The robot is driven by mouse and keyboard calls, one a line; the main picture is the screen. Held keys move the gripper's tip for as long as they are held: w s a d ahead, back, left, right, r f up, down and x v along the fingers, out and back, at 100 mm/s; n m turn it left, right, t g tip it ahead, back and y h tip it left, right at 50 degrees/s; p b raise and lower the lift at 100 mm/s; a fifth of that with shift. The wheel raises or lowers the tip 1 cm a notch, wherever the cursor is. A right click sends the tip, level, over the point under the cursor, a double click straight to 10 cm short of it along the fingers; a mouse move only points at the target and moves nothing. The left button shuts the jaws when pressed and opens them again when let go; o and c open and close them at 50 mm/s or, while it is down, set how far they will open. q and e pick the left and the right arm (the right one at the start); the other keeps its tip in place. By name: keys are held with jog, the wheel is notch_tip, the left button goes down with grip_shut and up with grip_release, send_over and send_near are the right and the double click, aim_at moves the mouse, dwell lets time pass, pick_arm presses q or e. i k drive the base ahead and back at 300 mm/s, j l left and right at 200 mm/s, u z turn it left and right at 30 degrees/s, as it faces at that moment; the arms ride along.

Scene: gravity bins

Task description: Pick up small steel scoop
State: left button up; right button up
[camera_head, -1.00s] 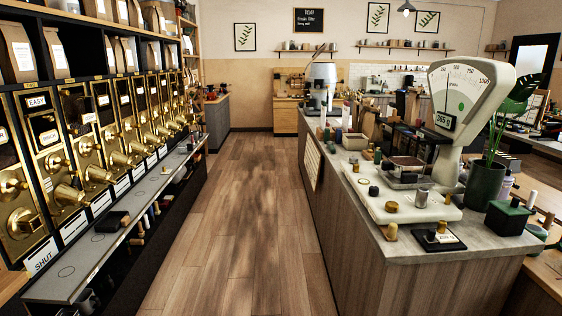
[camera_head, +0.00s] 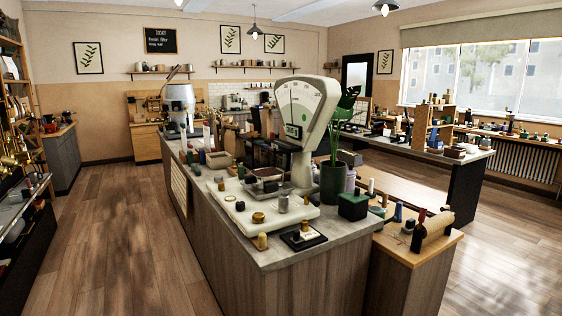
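I cannot make out a small steel scoop in the head view; the small items on the counters are too small to tell apart. The grey-topped counter (camera_head: 274,257) stands in the middle. On it is a cream dial scale (camera_head: 307,105) with a pale base slab carrying brass and steel weights, among them a steel one (camera_head: 283,204) and a brass one (camera_head: 258,218). Neither of my grippers is in view.
A lower wooden bench (camera_head: 417,252) with a paper roll adjoins the counter's right side. The gravity bins' shelf (camera_head: 22,200) is at the left edge. A long table (camera_head: 470,160) stands at the right. Wooden floor (camera_head: 110,230) is clear left of the counter.

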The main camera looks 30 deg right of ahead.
aim_at(194, 167)
jog(key=i+j+z, duration=0.2)
jog(key=z, duration=0.2)
jog(key=i+j+z, duration=0.2)
jog(key=j+z, duration=0.15)
jog(key=i+j+z, duration=0.15)
jog(key=j+z, duration=0.25)
jog(key=i+j+z, duration=0.1)
jog(key=j+z, duration=0.25)
jog(key=l, duration=0.1)
